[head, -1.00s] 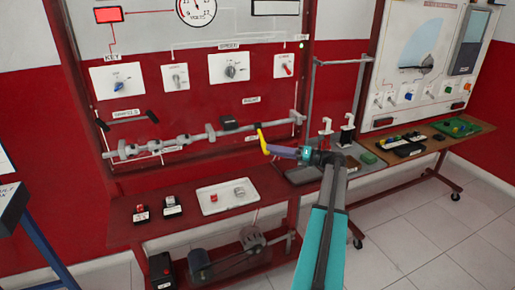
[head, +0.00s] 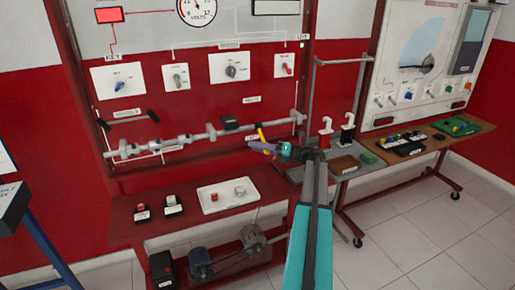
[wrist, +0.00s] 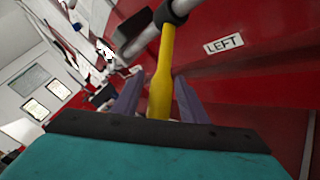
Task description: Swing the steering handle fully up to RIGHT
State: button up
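The yellow steering handle (head: 262,133) hangs from a dark collar on the long grey shaft, near the shaft's right end. In the wrist view the handle (wrist: 160,92) runs down from its collar between my two purple fingers. My gripper (head: 262,147) is at the handle's lower part, which it hides in the head view. In the wrist view my gripper (wrist: 158,85) is open, with a small gap showing on each side of the handle. The LEFT label (wrist: 223,45) is on the red panel beside the handle. The RIGHT label (head: 251,99) is higher, above the shaft.
The grey shaft (head: 195,142) crosses the red panel. A bench with a white tray (head: 228,195) and small switches is below. A grey stand (head: 346,160) with a red and a black post is to the right. Another trainer (head: 425,60) stands further right.

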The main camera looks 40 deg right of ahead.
grip_shut()
